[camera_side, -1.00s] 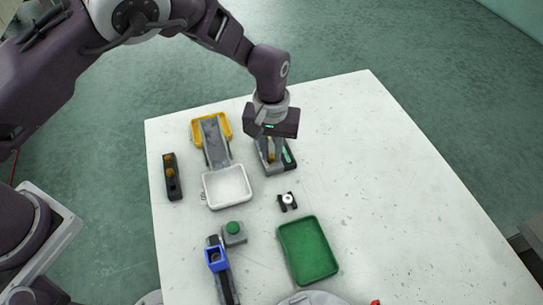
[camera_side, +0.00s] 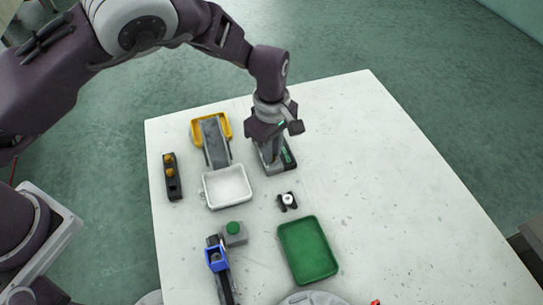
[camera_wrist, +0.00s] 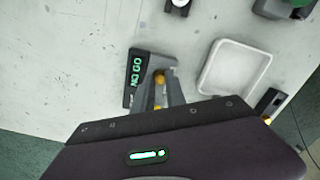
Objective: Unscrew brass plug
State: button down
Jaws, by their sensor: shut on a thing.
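A brass plug (camera_wrist: 159,78) shows in the wrist view between my gripper's fingers, at a grey fixture beside a black panel (camera_wrist: 136,77) lit with green "NO GO" letters. My gripper (camera_wrist: 161,92) is shut on the plug and points down. In the side view my gripper (camera_side: 270,150) stands over the fixture, whose dark base with a green display (camera_side: 288,156) shows at its right. There the hand and fingers hide most of the plug. The plug's thread is not visible, so I cannot tell how far it is screwed in.
A white tray (camera_side: 245,202) lies just left of the fixture, with a yellow-ended grey chute (camera_side: 215,145) behind it. A black block with brass pieces (camera_side: 172,183) is far left. A small black holder (camera_side: 280,202), green tray (camera_side: 308,250) and green button (camera_side: 233,228) lie nearer. The table's right is clear.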

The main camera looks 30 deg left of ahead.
jog(key=n, duration=0.5)
jog(key=shift+n, duration=0.3)
jog(key=n, duration=0.4)
jog(key=shift+n, duration=0.4)
jog(key=n, duration=0.5)
jog(key=shift+n, duration=0.3)
jog(key=n, duration=0.3)
jog(key=shift+n, duration=0.4)
jog(key=c, duration=1.6)
grip_release()
jog(key=shift+o, duration=0.2)
jog(key=shift+r, duration=0.1)
jog(key=shift+r, duration=2.25)
